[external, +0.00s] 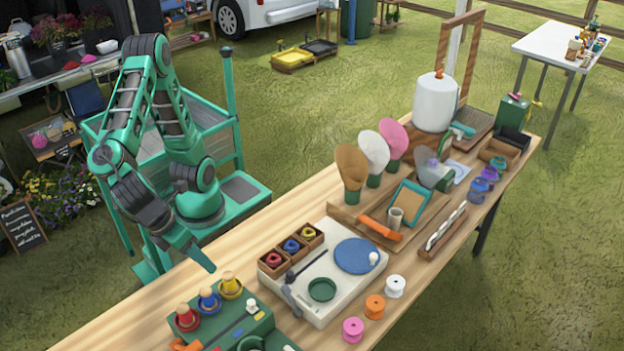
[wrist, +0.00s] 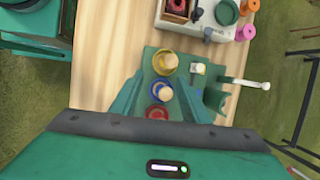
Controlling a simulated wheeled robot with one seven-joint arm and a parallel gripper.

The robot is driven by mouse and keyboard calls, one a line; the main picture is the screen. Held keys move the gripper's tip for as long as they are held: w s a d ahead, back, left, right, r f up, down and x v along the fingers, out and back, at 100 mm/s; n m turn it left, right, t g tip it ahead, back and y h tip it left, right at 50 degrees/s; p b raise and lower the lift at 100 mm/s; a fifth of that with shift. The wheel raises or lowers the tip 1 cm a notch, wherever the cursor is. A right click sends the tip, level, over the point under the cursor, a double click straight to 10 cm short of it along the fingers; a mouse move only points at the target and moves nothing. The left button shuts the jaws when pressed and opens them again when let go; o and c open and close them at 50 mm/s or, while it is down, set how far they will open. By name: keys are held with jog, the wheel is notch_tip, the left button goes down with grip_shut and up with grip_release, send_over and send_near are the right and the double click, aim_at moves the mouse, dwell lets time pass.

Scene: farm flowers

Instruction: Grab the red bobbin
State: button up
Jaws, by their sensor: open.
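A red bobbin (external: 187,318) with a wooden top stands on a green box (external: 225,330) at the table's near left end. A blue bobbin (external: 209,300) and a yellow bobbin (external: 230,286) stand in a row beside it. In the wrist view, the red bobbin (wrist: 157,114) is nearest my palm and partly hidden by it; the blue bobbin (wrist: 160,92) and yellow bobbin (wrist: 166,62) are farther out. My gripper (external: 204,260) is open and empty, above and behind the row. In the wrist view its fingers (wrist: 164,88) appear either side of the row.
Pink (external: 353,329), orange (external: 375,306) and white (external: 395,286) spools stand near the front edge. Farther right, the table is crowded with tools.

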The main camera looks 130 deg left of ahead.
jog(key=s+d+r+m+t+y, duration=0.25)
jog(key=d+m+t, duration=0.2)
jog(key=d, duration=0.35)
jog(key=s+d+r+m+t+y, duration=0.25)
jog(key=d+m+t, duration=0.2)
jog(key=d, duration=0.35)
jog(key=g+y, duration=0.1)
send_near(184, 313)
jog(key=s+f, duration=0.2)
jog(key=shift+m, duration=0.3)
jog(key=shift+x, duration=5.4)
jog(key=shift+w+r, duration=0.1)
grip_shut()
